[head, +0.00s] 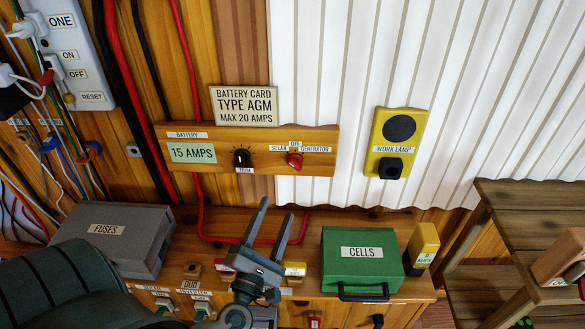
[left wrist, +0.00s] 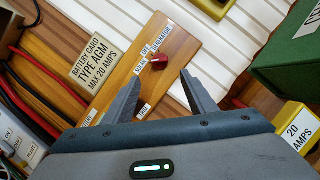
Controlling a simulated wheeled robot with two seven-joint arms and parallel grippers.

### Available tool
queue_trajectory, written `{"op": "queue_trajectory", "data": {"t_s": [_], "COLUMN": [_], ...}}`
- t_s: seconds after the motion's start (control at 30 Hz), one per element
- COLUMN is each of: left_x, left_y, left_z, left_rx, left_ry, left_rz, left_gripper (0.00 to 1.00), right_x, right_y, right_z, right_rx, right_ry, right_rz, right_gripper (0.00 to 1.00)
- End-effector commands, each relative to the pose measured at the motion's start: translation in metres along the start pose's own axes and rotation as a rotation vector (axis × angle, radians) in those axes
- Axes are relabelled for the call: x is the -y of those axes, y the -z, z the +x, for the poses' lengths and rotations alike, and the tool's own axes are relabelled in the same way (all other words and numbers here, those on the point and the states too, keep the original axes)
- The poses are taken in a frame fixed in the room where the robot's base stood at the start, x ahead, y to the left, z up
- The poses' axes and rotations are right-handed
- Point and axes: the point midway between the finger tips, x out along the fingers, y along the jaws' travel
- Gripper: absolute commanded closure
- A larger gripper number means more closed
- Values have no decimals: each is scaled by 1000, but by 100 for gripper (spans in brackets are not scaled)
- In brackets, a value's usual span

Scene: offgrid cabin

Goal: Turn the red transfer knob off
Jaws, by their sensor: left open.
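The red transfer knob (head: 295,160) sits at the right part of a wooden battery panel (head: 222,167) on the wall, among labels SOLAR, OFF and GENERATOR. Which label it points at is too small to tell surely. In the left wrist view the knob (left wrist: 158,63) shows just beyond the gap between my fingertips. My left gripper (head: 283,208) is open and empty, reaching up from below the panel; its fingers also frame the left wrist view (left wrist: 162,80). It appears apart from the knob. My right gripper is not in view.
A black trim knob (head: 242,158) is left of the red knob. A battery card (head: 244,106) stands above the panel. A yellow work lamp switch (head: 396,143) is to the right. Below are a grey fuses box (head: 115,240), a green cells box (head: 361,264) and a yellow block (head: 423,246).

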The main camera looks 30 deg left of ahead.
Motion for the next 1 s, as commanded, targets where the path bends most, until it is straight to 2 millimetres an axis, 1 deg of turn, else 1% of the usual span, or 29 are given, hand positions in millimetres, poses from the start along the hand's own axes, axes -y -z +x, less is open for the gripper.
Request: {"op": "queue_trajectory", "data": {"t_s": [0.03, 0.1, 0.4, 0.6, 0.8, 1.0], "left_x": [-2, -3, -2, -2, -1, 0], "left_y": [-2, -3, -3, -2, -1, 0], "left_z": [10, 23, 78, 110, 130, 136], "left_rx": [1, 2, 2, 1, 1, 0], "left_ry": [-2, -2, -2, -1, 0, 1], "left_rz": [1, 1, 0, 2, 1, 1], "left_gripper": [48, 48, 48, 48, 48, 48], "right_x": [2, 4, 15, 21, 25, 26], "right_y": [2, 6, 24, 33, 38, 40], "right_z": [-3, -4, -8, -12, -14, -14], "right_rx": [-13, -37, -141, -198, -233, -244], "right_ry": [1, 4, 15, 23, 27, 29], "right_rz": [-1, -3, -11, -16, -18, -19], "right_gripper": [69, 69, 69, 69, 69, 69]}}
